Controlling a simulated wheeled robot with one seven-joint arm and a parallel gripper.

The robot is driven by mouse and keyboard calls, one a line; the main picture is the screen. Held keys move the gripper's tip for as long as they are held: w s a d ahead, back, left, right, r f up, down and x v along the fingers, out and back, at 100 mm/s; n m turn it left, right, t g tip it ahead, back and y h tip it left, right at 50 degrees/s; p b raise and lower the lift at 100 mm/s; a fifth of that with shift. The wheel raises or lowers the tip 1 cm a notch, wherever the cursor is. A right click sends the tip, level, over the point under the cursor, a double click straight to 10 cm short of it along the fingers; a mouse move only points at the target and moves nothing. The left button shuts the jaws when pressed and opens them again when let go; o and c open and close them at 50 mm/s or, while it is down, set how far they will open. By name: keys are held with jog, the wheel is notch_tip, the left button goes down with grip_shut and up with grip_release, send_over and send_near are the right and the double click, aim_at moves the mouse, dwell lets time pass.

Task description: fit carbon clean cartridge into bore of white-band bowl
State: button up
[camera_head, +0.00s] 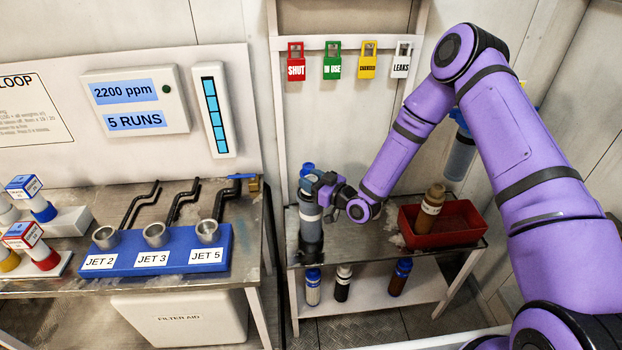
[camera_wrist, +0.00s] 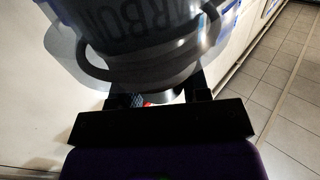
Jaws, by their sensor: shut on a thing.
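The carbon cartridge (camera_head: 308,185) is upright at the left of the small metal bench, with a blue top. In the wrist view its grey body (camera_wrist: 130,28) shows part of the word CARBON, with a clear, rounded edge around it. My gripper (camera_head: 326,189) reaches in from the right and is shut on the cartridge. Its dark fingers (camera_wrist: 160,98) show below the cartridge in the wrist view. A grey cylinder with a dark foot, seemingly the bowl (camera_head: 311,238), stands directly below, in line with the cartridge.
A red tray (camera_head: 467,224) holding a brown cartridge (camera_head: 431,206) stands right on the bench. Several small cartridges stand on the lower shelf (camera_head: 372,290). A clear blue-topped housing (camera_head: 460,156) hangs behind my arm. A blue jet block (camera_head: 155,251) is on the left table.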

jog(key=shift+f, duration=1.15)
jog(key=o, duration=0.9)
jog(key=shift+s+d, duration=0.1)
jog(key=v, duration=1)
jog(key=shift+s+d, duration=0.15)
